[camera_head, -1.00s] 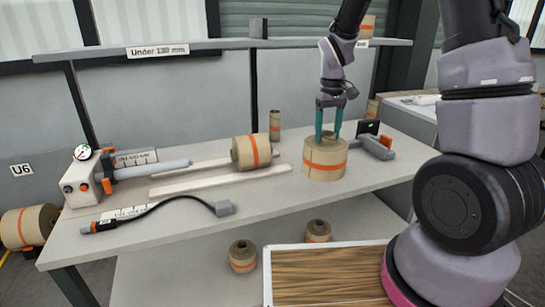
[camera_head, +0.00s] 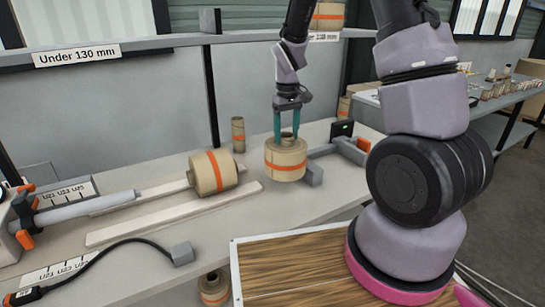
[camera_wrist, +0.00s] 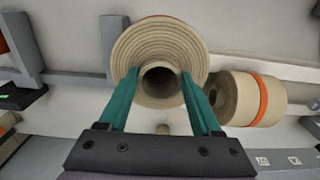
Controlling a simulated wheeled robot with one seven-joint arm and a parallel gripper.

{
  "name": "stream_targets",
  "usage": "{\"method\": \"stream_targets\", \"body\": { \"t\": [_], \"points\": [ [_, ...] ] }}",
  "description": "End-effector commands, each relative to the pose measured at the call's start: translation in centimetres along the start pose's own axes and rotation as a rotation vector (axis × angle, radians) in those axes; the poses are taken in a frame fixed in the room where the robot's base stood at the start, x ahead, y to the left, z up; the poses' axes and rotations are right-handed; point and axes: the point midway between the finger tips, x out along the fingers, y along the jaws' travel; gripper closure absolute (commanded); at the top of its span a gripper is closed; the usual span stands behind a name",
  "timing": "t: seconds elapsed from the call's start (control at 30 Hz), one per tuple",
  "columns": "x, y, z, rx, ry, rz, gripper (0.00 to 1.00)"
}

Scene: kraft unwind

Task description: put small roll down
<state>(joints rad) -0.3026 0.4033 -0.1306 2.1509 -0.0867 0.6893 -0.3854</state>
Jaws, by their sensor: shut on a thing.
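The small roll (camera_head: 286,160), brown kraft paper with an orange band, is upright at the bench's right part, end-up under my gripper (camera_head: 287,137). In the wrist view the roll (camera_wrist: 160,40) shows its wound end and hollow core. The green fingers of my gripper (camera_wrist: 160,90) are closed in on either side of the core. The roll's underside is at or just above the bench top (camera_head: 230,222); I cannot tell whether it touches.
Another banded roll (camera_head: 212,172) lies on its side at the white rails, left of the held one. A slim upright roll (camera_head: 238,135) stands behind. A cable with a grey connector (camera_head: 181,254) lies in front. A shelf (camera_head: 130,49) runs above.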

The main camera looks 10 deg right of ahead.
Motion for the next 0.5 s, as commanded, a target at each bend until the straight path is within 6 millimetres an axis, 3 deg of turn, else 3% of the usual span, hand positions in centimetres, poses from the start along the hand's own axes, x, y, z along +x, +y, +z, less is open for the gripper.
{"method": "stream_targets", "body": {
  "t": [0.5],
  "points": [
    [5.7,0.0,-0.1,0.001,0.001,0.000,1.00]
  ]
}}
